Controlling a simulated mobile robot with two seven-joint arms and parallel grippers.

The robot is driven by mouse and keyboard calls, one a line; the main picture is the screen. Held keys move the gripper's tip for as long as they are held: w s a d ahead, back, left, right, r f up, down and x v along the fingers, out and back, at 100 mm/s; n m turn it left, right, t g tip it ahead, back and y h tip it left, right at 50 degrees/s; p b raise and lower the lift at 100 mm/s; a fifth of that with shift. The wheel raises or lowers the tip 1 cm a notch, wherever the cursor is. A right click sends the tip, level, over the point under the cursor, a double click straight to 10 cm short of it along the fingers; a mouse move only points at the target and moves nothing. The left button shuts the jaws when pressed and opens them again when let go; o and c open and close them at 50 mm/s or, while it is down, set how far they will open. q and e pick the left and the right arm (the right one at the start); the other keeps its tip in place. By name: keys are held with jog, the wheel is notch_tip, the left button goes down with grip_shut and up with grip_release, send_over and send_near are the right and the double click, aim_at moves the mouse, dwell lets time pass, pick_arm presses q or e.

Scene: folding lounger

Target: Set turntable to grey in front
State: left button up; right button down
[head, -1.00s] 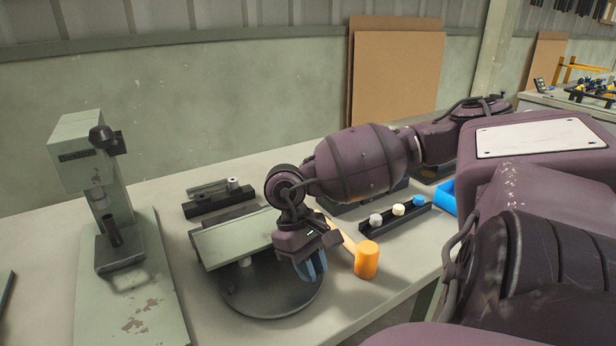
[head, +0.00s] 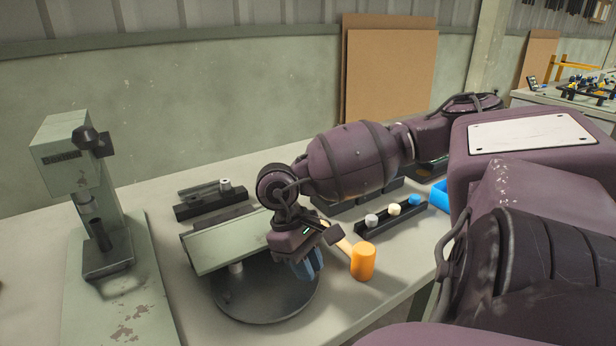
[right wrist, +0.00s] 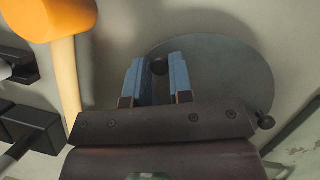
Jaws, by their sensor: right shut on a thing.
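The turntable is a dark round disc (head: 250,305) on the bench, with a long pale grey-green plate (head: 225,245) raised above it on a short post. My right gripper (head: 312,268) reaches down over the disc's right side, its blue fingers low at the disc. In the right wrist view, the fingers (right wrist: 158,70) are over the disc (right wrist: 225,75) on either side of a small dark knob (right wrist: 160,67), and the gripper is shut on it. Part of the plate and disc is hidden behind my right gripper. My left gripper is not in view.
An orange-headed mallet (head: 362,262) lies just right of the disc. A black rack (head: 385,226) holds grey, cream and blue round pieces. A green press (head: 85,190) stands at left. Dark rails (head: 208,202) lie behind the plate. The bench's front edge is at right.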

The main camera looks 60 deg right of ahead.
jog(key=c, duration=1)
grip_release()
jog(key=shift+w+r, duration=0.1)
jog(key=v, duration=1)
jog(key=shift+r, duration=0.3)
